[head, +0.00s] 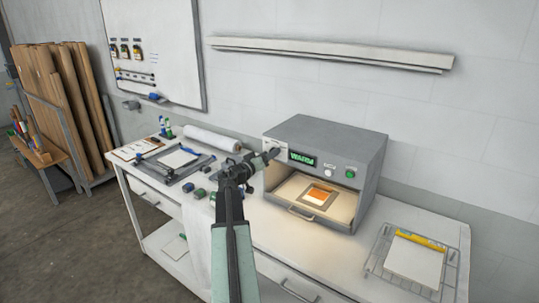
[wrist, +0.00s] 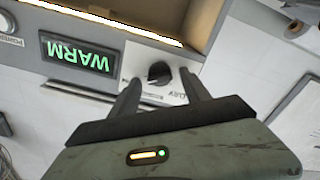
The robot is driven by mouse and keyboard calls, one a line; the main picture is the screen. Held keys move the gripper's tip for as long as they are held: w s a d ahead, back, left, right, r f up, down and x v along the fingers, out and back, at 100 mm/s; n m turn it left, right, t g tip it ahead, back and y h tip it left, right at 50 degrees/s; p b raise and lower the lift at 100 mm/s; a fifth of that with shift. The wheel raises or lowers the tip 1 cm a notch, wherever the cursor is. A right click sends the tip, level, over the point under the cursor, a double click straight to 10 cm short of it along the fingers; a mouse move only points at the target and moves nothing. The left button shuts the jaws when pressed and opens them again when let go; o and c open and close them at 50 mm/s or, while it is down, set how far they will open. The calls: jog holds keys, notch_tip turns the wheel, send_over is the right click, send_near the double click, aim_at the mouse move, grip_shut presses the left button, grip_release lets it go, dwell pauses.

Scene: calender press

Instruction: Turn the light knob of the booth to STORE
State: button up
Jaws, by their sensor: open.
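The booth (head: 330,137) is a grey box on the bench with an open lit front. Its display (head: 302,158) glows green and reads WARM; it also shows upside down in the wrist view (wrist: 78,55). The light knob (wrist: 159,72) is small and black on a pale label plate, whose lettering is too small to read surely; its pointer is unclear. My gripper (wrist: 160,80) is open, with one finger on each side of the knob in the wrist view. I cannot tell whether they touch it. In the head view my gripper (head: 271,154) covers the knob's area.
A white button (head: 328,172) and a green button (head: 350,174) sit right of the display. A drawer with an orange sample (head: 320,194) projects below. A wire rack (head: 370,262) stands right on the bench, and a cutting board (head: 182,172) lies left.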

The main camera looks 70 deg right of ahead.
jog(key=shift+d, duration=0.35)
grip_shut()
jog(key=shift+n, duration=0.3)
jog(key=n, duration=1.1)
jog(key=shift+f, duration=0.2)
dwell(0.4)
grip_release()
